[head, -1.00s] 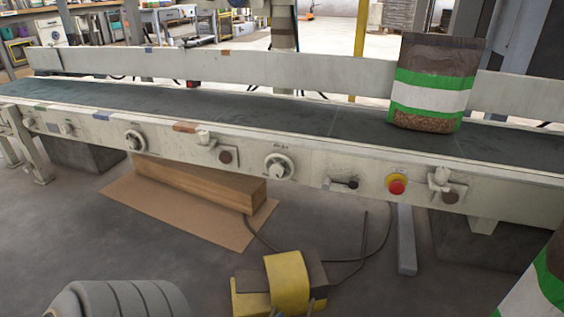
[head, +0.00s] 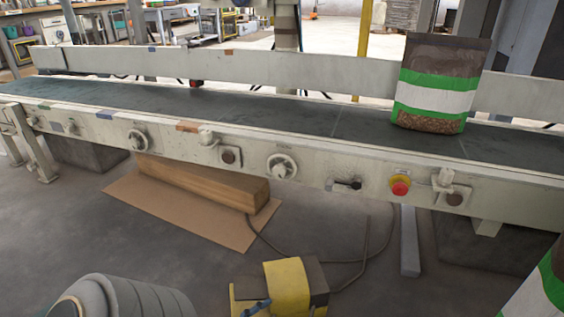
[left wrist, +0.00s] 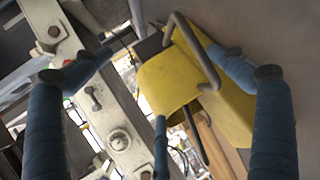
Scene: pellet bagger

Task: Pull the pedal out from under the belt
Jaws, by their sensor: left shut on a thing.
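The pedal (head: 288,286) is a yellow hooded block with a dark part on its far side. It is at the bottom of the head view, in front of the belt (head: 320,120), its lower part cut off by the frame. In the left wrist view the yellow pedal (left wrist: 168,85) with its grey bar handle lies between the blue fingers. My left gripper (left wrist: 165,75) is shut on the pedal; the exact contact is unclear. One blue fingertip shows at the pedal's left side in the head view. My right gripper is not in view.
A cable (head: 346,261) runs from the pedal back under the conveyor. A wooden block (head: 200,180) on a cardboard sheet (head: 140,205) lies left of it. A bag (head: 437,85) stands on the belt. Floor between is clear.

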